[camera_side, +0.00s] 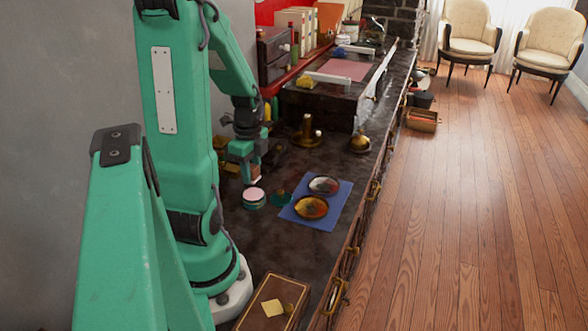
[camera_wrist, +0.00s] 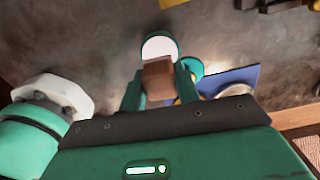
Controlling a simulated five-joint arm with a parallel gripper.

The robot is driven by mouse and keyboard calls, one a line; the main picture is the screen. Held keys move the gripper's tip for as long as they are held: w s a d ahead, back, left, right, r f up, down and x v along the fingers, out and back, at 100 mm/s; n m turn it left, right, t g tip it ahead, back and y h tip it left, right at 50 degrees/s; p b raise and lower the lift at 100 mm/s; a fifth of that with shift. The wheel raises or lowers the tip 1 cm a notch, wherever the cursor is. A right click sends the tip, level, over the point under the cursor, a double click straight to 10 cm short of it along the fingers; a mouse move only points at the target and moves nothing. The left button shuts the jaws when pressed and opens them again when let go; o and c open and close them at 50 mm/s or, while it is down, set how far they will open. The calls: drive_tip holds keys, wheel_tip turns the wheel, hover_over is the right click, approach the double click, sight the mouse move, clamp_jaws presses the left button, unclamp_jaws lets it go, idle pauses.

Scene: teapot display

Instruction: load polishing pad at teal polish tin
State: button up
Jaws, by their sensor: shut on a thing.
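My gripper (camera_side: 247,160) is shut on a small brown block with a pale underside, which I take to be the polishing pad (camera_side: 256,172). In the wrist view the pad (camera_wrist: 158,82) sits between the two teal fingers of my gripper (camera_wrist: 160,88). The teal polish tin (camera_side: 254,204) stands open on the dark counter, with a pale pinkish fill. In the side view the pad is above the tin's far side, apparently clear of it. In the wrist view the pad covers part of the tin (camera_wrist: 159,46).
A teal lid-like disc (camera_side: 281,199) lies just right of the tin. A blue cloth (camera_side: 335,206) farther right carries two round dishes (camera_side: 311,207). A brass candlestick (camera_side: 307,132) stands behind. A brown box (camera_side: 272,305) is at the front. Bare counter lies in front of the tin.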

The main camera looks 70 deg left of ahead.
drive_tip(key=shift+r, duration=1)
drive_tip(key=shift+w, duration=0.1)
drive_tip(key=shift+w+d+r, duration=0.1)
drive_tip(key=shift+w+r, duration=0.05)
drive_tip(key=shift+w, duration=0.35)
drive_tip(key=w+d+r+n, duration=0.4)
drive_tip(key=w+d+n, duration=0.1)
drive_tip(key=w+d, duration=0.6)
drive_tip(key=w+d+r+n, duration=0.4)
drive_tip(key=w+d, duration=0.7)
drive_tip(key=d, duration=0.2)
drive_tip(key=shift+w+r+n, duration=0.35)
drive_tip(key=shift+n, duration=0.05)
